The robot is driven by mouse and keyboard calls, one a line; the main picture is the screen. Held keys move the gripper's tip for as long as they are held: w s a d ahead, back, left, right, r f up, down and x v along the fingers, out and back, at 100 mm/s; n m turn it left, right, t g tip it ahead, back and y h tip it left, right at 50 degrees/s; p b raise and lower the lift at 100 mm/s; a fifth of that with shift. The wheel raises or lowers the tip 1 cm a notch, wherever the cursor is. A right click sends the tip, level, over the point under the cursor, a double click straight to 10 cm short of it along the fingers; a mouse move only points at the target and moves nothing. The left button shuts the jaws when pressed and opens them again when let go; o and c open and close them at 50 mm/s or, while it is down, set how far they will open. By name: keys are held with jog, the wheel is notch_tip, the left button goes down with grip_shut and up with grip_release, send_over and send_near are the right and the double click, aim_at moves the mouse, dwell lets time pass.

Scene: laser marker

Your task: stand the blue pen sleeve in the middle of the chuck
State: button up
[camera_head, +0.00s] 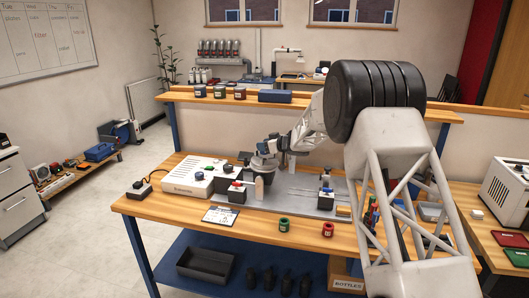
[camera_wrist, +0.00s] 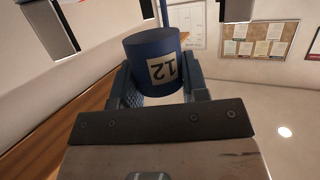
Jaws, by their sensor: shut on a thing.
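The blue pen sleeve (camera_wrist: 146,50) is a dark blue cylinder with a pale label reading "12", which appears upside down in the wrist view. My gripper (camera_wrist: 163,88) is shut on it, with a finger on each side. In the head view my gripper (camera_head: 268,147) is at the far side of the bench, close above a grey round part (camera_head: 263,167) that looks like the chuck. The sleeve is too small there to tell from my gripper, so I cannot tell whether it touches the chuck.
A white box (camera_head: 192,177) stands left of the chuck. A green sleeve (camera_head: 284,225) and a red sleeve (camera_head: 328,230) stand near the bench's front edge, with a card (camera_head: 221,216) to their left. Small fixtures (camera_head: 326,198) stand on the grey plate (camera_head: 296,204).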

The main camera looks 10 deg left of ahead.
jog(key=shift+f, duration=1.5)
jog(key=shift+f, duration=0.15)
jog(key=o, duration=0.6)
jog(key=shift+r, duration=0.2)
jog(key=shift+s+d+r, duration=0.15)
jog(key=shift+d, duration=0.3)
jog(key=v, duration=1.1)
